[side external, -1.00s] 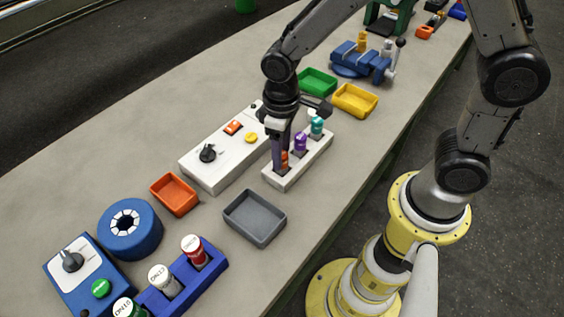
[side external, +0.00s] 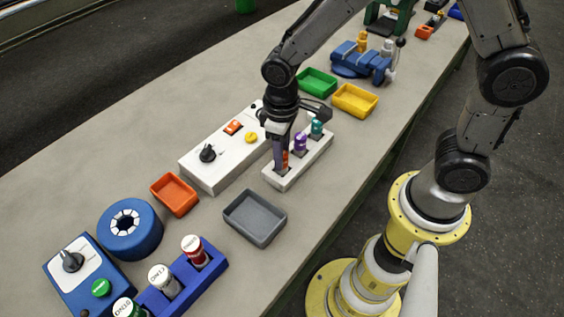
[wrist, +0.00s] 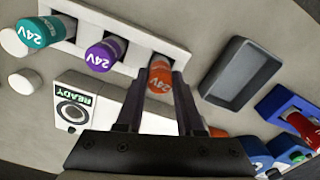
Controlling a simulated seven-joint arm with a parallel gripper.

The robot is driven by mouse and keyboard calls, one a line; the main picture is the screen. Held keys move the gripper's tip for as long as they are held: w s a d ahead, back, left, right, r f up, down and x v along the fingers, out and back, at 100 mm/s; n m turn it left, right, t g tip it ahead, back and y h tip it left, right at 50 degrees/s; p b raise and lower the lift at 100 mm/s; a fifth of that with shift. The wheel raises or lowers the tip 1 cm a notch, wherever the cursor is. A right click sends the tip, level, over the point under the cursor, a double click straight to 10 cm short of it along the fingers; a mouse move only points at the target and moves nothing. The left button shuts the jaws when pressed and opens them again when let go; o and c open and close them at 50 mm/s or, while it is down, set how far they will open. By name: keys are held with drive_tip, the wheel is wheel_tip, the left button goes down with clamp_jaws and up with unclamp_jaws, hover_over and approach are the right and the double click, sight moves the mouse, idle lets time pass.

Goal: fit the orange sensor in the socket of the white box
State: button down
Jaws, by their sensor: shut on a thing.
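The orange sensor (wrist: 159,80) is between the fingertips of my gripper (wrist: 160,76), which is shut on it. It is at the end slot of a white rack (side external: 273,181); I cannot tell whether it is lifted at all. In the side view the fingers hide most of the sensor (side external: 285,158). The white box (side external: 208,178) stands left of the rack, with a black knob, an orange switch and a yellow button on top. In the wrist view, a white face with a READY label (wrist: 75,98) and a dark ring (wrist: 73,112) shows below the rack.
A purple sensor (side external: 300,143) and a teal sensor (side external: 317,127) stand in the rack beside the orange one. A grey tray (side external: 255,218) and an orange tray (side external: 174,194) lie nearer the camera. Green (side external: 317,83) and yellow (side external: 355,100) trays lie beyond.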

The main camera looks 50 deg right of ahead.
drive_tip(key=shift+r, duration=3.3)
drive_tip(key=shift+r, duration=0.1)
drive_tip(key=w+d+r+n, duration=0.1)
drive_tip(key=w+d+r, duration=0.25)
drive_tip(key=w, duration=0.55)
drive_tip(key=w+d+f+m, duration=0.1)
drive_tip(key=w+d+f, duration=0.4)
drive_tip(key=d, duration=0.2)
drive_tip(key=shift+d, duration=0.25)
drive_tip(key=shift+f, duration=1)
drive_tip(key=shift+f, duration=0.35)
